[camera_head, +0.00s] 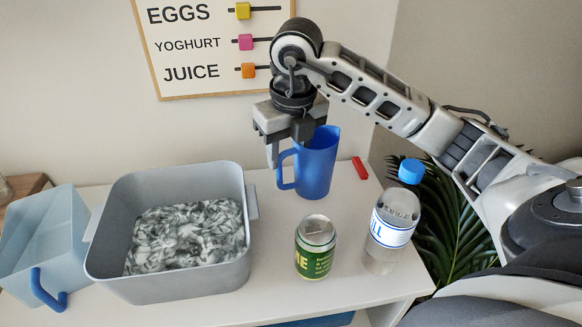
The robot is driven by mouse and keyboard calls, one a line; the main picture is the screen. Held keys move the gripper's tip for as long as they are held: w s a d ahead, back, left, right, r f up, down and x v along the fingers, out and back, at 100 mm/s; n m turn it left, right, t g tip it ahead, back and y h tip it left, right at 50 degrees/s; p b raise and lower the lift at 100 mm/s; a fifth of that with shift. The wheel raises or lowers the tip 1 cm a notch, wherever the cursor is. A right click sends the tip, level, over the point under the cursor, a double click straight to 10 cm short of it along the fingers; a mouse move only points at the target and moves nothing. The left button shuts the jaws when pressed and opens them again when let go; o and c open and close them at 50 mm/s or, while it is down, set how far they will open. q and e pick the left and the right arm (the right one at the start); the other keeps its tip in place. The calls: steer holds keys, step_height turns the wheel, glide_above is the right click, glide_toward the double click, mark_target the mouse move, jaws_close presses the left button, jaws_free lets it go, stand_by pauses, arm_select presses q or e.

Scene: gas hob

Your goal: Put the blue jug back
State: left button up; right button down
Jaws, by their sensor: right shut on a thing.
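The blue jug (318,166) is upright at the back of the white surface, with its handle toward the left. My right gripper (286,148) comes down from above at the jug's left upper side, by the rim and handle. It is shut on the jug; the exact contact is partly hidden by the fingers. I cannot tell whether the jug's base touches the surface or is slightly above it. My left gripper is not in view.
A grey bin (180,282) with shredded material stands left of the jug. A green can (316,247) and a clear bottle (391,228) with a blue cap stand in front. A red object (360,168) lies right. A pale blue container (40,235) is far left.

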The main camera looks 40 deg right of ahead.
mark_target(288, 185)
steer(key=shift+f, duration=1.95)
steer(key=shift+f, duration=0.15)
steer(key=c, duration=0.8)
jaws_free()
steer(key=shift+o, duration=0.2)
